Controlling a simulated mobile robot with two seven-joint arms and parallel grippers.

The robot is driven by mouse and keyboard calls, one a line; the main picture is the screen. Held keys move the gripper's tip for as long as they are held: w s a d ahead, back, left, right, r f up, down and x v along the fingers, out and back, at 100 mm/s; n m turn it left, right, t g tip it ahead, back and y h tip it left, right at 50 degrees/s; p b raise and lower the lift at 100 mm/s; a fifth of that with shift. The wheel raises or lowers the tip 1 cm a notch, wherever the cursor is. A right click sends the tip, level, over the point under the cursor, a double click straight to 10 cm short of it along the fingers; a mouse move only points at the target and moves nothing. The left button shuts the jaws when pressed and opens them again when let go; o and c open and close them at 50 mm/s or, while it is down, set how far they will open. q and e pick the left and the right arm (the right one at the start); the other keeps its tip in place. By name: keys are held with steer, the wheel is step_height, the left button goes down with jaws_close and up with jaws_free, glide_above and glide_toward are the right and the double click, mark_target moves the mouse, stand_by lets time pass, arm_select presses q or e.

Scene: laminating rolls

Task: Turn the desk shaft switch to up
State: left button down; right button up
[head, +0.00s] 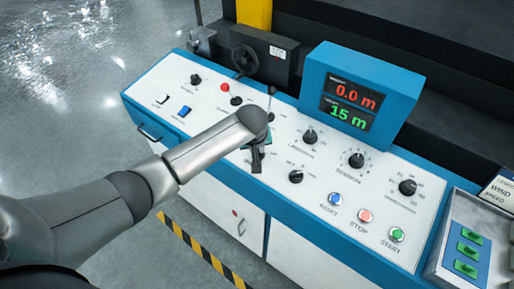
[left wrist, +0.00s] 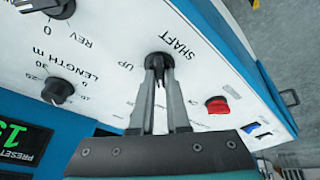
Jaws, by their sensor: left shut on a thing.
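The shaft switch (left wrist: 158,60) is a small black rotary knob on the white desk panel, with SHAFT and UP printed beside it. My left gripper (left wrist: 162,76) has its two fingers shut on the knob in the left wrist view. Its pointer is between the fingers, so I cannot tell its exact setting. In the head view my left gripper (head: 256,164) reaches down to the panel's front middle, and the arm and fingers hide the switch. My right gripper is in neither view.
Around it stand several black knobs, such as the length knob (left wrist: 57,91), and a red control (left wrist: 217,105). A blue display box (head: 362,92) rises at the back of the desk. Green switches (head: 468,250) sit in a tray at the right.

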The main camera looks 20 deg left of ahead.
arm_select(q)
steer(key=shift+s+r+m+p, duration=0.1)
steer(key=shift+m+p, duration=0.8)
steer(key=m+h+p, duration=0.1)
steer(key=m, duration=0.1)
steer(key=shift+a+m+p, duration=0.1)
steer(key=shift+m+p, duration=0.2)
steer(key=shift+p, duration=0.1)
steer(key=m+p, duration=0.1)
steer(key=m, duration=0.1)
steer(key=shift+m+h, duration=0.4)
steer(key=shift+m, duration=0.9)
steer(key=m, duration=0.1)
steer(key=m+h, duration=0.1)
steer(key=m, duration=0.1)
steer(key=shift+a+f+m+g+b, duration=0.1)
steer(key=shift+f+m+g+b, duration=0.1)
steer(key=shift+m+g+b, duration=0.15)
steer(key=m+g+h+b, duration=0.1)
steer(key=m+b, duration=0.2)
steer(key=m, duration=0.2)
steer(key=shift+m, duration=0.25)
